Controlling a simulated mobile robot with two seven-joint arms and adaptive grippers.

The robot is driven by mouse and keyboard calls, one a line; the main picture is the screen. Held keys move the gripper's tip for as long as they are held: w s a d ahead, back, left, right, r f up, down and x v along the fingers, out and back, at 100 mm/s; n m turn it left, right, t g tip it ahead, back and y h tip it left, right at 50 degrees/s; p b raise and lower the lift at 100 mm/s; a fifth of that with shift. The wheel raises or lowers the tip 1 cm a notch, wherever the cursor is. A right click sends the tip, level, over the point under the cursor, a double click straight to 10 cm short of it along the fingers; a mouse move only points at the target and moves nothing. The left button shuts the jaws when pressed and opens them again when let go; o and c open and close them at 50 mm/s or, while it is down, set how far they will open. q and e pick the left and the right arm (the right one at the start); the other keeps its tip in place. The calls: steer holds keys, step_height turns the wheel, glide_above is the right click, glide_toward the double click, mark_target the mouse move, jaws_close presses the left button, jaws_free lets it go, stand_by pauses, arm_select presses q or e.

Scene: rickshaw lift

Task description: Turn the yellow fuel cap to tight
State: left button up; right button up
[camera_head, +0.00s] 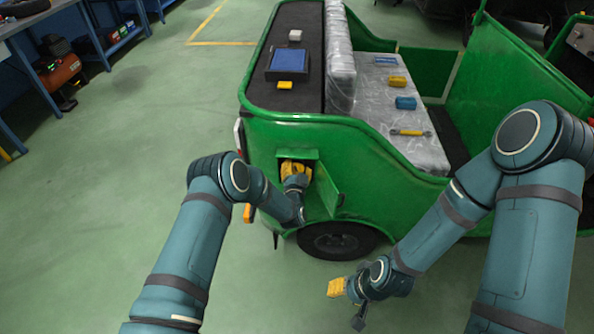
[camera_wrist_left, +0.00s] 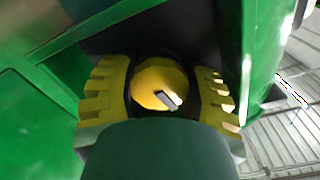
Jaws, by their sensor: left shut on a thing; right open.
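The yellow fuel cap (camera_wrist_left: 158,84) is round with a pale raised mark and sits in a dark recess of the green body, in the left wrist view. My left gripper (camera_wrist_left: 162,90) has its yellow toothed fingers on both sides of the cap and is shut on it. In the head view my left gripper (camera_head: 296,170) reaches into the opening above the wheel, and the cap is hidden there. My right gripper (camera_head: 347,302) is open and empty, low over the floor in front of the vehicle.
The green rickshaw (camera_head: 300,135) has an open hatch door (camera_head: 325,190) beside my left gripper, above a black wheel (camera_head: 338,240). Several tools lie on the plastic-covered seat (camera_head: 400,145). A workbench with a red compressor (camera_head: 60,72) stands at left. The floor (camera_head: 150,130) between is clear.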

arm_select(q)
steer(key=shift+f+m+b, duration=0.1)
steer(key=shift+m+b, duration=0.35)
steer(key=shift+m, duration=0.85)
steer(key=shift+a+m, duration=0.1)
steer(key=shift+m, duration=0.2)
steer(key=o, duration=0.9)
steer(key=s, duration=1.2)
